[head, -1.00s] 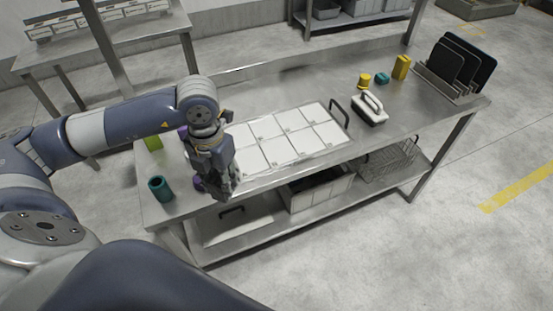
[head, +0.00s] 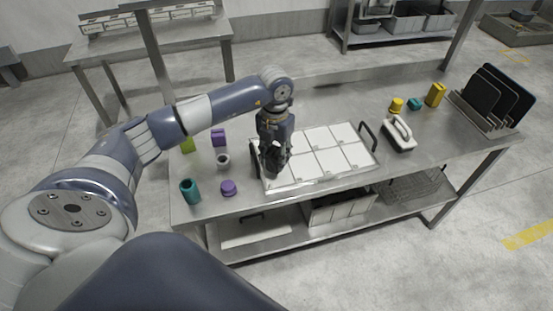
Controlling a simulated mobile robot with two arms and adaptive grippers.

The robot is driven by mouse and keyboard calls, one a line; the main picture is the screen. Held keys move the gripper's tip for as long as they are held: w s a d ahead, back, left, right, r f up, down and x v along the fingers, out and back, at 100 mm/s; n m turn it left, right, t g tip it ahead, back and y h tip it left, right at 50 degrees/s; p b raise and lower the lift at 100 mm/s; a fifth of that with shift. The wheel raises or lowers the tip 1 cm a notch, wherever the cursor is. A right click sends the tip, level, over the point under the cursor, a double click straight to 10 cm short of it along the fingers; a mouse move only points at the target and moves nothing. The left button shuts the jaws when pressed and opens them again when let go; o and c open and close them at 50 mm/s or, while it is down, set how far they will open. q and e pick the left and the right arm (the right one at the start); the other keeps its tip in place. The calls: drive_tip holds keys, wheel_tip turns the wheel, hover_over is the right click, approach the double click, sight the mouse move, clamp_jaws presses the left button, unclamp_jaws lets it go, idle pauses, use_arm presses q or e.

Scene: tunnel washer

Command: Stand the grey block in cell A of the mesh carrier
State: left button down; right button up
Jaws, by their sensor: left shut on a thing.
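The mesh carrier (head: 322,182) is a shallow, wide tray on the steel table, with a dark handle at each end and pale cells in two rows. My left gripper (head: 273,170) points down over the left end of the carrier. It is shut on what seems to be the grey block, mostly hidden between the dark fingers. I cannot tell whether the block touches the cell floor. The cell letters are too small to read, so I cannot tell which is cell A. My right gripper is not in view.
Left of the carrier stand a teal cylinder (head: 190,191), a purple round piece (head: 229,187), a grey ring-like piece (head: 223,160), a purple block (head: 218,137) and a green block (head: 187,145). A white handled item (head: 398,136) and a tray rack (head: 484,118) stand to the right.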

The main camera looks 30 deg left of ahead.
sight(276, 163)
use_arm(q)
drive_tip(key=shift+w, duration=0.45)
wheel_tip(276, 163, down, 3)
drive_tip(key=shift+s+r+p, duration=0.1)
drive_tip(key=shift+r+p, duration=0.05)
drive_tip(key=shift+p, duration=0.6)
drive_tip(key=shift+f, duration=0.65)
drive_tip(key=c, duration=1.4)
unclamp_jaws()
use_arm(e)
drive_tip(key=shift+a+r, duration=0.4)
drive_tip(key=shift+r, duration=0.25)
